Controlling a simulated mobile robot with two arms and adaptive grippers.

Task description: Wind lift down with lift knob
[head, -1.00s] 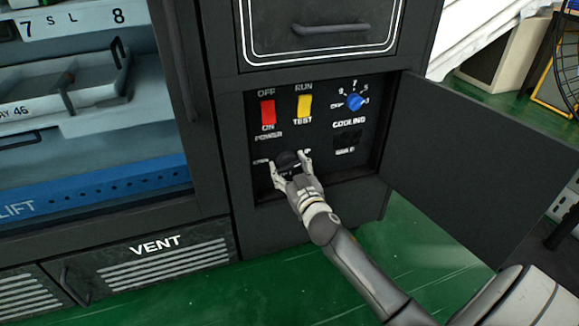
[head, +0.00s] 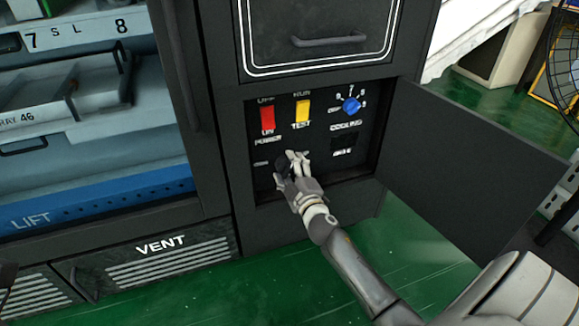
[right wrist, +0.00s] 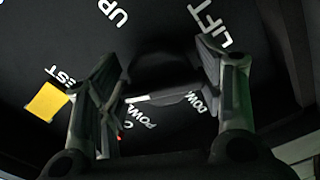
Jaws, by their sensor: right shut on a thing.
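The lift knob (head: 282,166) is a dark round knob low on the control panel, partly hidden by my fingers in the head view. My right gripper (head: 289,168) is at the panel with its fingers around the knob, one on each side. In the right wrist view the dark knob (right wrist: 163,62) sits between the two fingers of the right gripper (right wrist: 162,75), with LIFT, UP and DOWN lettering around it. The blue lift (head: 105,198) spans the lower part of the cabinet at left. My left gripper is not seen.
A red power switch (head: 267,118), a yellow run/test switch (head: 302,111) and a blue cooling dial (head: 351,105) sit above the knob. The open panel door (head: 465,170) stands to the right of my arm. A drawer (head: 320,40) is above.

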